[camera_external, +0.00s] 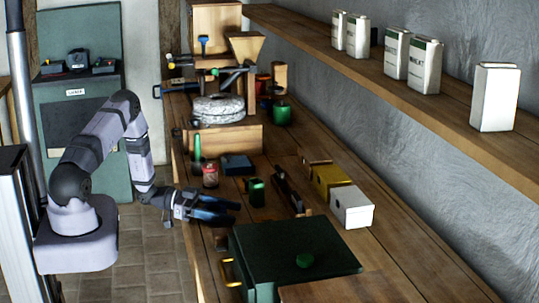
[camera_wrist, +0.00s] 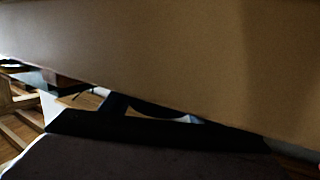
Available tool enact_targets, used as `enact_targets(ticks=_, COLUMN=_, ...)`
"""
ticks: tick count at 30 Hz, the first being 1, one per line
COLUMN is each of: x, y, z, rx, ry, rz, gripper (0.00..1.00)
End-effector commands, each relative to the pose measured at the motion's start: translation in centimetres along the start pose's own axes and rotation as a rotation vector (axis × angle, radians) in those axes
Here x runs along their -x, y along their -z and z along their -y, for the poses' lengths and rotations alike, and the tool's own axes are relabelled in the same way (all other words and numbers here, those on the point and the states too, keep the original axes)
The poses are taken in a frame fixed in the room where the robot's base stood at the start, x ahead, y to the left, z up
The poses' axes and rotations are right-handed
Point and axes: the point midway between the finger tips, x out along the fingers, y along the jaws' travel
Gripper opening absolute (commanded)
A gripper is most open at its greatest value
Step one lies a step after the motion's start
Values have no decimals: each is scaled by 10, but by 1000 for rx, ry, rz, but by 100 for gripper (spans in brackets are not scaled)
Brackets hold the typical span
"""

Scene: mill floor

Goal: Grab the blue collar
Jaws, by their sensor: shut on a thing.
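My gripper (camera_external: 222,209) is low at the near left edge of the long wooden bench, in front of the green-topped chest. It is shut on a blue piece (camera_external: 215,201), which I take to be the blue collar; its shape is mostly hidden by the dark fingers. In the wrist view a dark finger bar (camera_wrist: 150,132) crosses low down, with a small bluish patch (camera_wrist: 115,104) above it. A broad tan surface fills the upper part of that view and hides most else.
A dark green chest (camera_external: 265,245) stands close on the right. A shelf (camera_external: 380,82) with white cartons runs above.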

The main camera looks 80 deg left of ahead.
Motion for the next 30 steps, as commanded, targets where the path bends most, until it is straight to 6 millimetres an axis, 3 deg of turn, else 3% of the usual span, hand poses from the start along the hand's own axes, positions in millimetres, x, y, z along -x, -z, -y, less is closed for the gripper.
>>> enact_targets(ticks=8, x=3, y=18, z=0, rx=-3, ry=0, rz=-1, gripper=28)
enact_targets(ticks=22, x=12, y=80, z=0, rx=-4, ry=0, rz=-1, gripper=28)
enact_targets(ticks=30, x=14, y=96, z=0, rx=-1, ry=0, rz=-1, gripper=28)
